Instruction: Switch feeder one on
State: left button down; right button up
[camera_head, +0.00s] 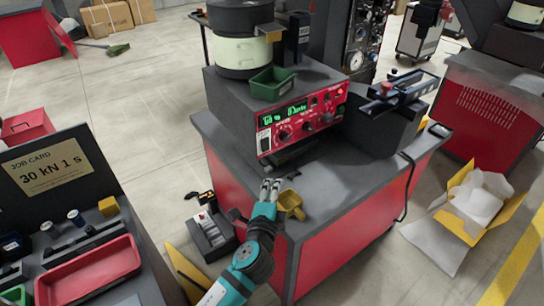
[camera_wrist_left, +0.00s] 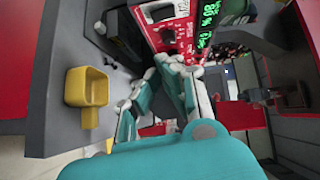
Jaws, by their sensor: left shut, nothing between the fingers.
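The feeder's red control panel (camera_head: 300,118) faces front on a dark grey housing, below the round feeder bowl (camera_head: 240,52). It carries a lit green display (camera_head: 291,111), several dark knobs and a pale switch plate (camera_head: 265,138) at its left end. The switch position is too small to tell. My left gripper (camera_head: 270,186) is shut and empty, above the table's front edge, below and apart from the panel. In the left wrist view the shut fingers (camera_wrist_left: 178,65) point towards the panel (camera_wrist_left: 172,28), partly covering its lower part. My right gripper is not in view.
A yellow scoop (camera_head: 291,203) lies on the table (camera_head: 345,185) just right of my left gripper. A small green tray (camera_head: 272,83) sits on the housing. A dark device (camera_head: 385,125) stands right of the panel. A job card board (camera_head: 52,168) stands left.

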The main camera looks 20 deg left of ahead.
pick_arm(q)
jog(key=p, duration=0.1)
send_near(266, 145)
jog(key=w+d+f, duration=0.2)
jog(key=w+d, duration=0.2)
jog(key=d, duration=0.1)
jog(key=w+a, duration=0.1)
jog(key=w+a+p, duration=0.1)
jog(key=w+a, duration=0.1)
jog(key=shift+a+f, duration=0.3)
jog(key=shift+f, duration=0.05)
jog(key=b, duration=0.1)
jog(key=f+b, duration=0.1)
jog(key=b, duration=0.1)
jog(key=shift+w+a+f+m+t, duration=0.1)
jog(key=shift+w+a+m+t, duration=0.1)
jog(key=shift+a+m+t, duration=0.1)
jog(key=shift+r+p, duration=0.35)
jog(key=shift+r, duration=0.15)
jog(key=shift+f, duration=0.1)
